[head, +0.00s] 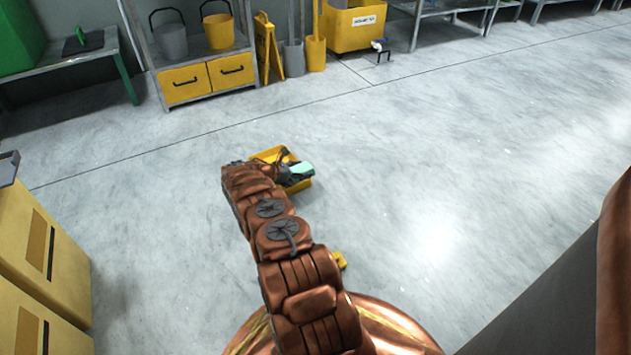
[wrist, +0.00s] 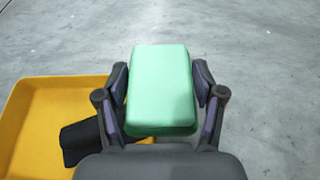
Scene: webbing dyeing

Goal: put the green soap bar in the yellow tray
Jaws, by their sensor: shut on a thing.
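The green soap bar (wrist: 162,88) is a pale green block with rounded edges. My gripper (wrist: 162,85) is shut on it, one finger on each side, in the wrist view. In the head view the soap bar (head: 302,170) shows at the end of my arm, by my gripper (head: 295,172). The yellow tray (head: 265,156) is on the floor, partly hidden by my arm. In the wrist view the tray (wrist: 40,110) is at the lower left, and the soap bar appears to the right of its visible inside. A dark thing (wrist: 82,140) lies in the tray.
A shelf unit (head: 215,52) with a grey bucket (head: 170,40) and a yellow bucket (head: 217,30) stands at the back. Yellow cabinets (head: 40,250) stand at the left. A small yellow thing (head: 340,261) shows beside my arm. The floor to the right is clear.

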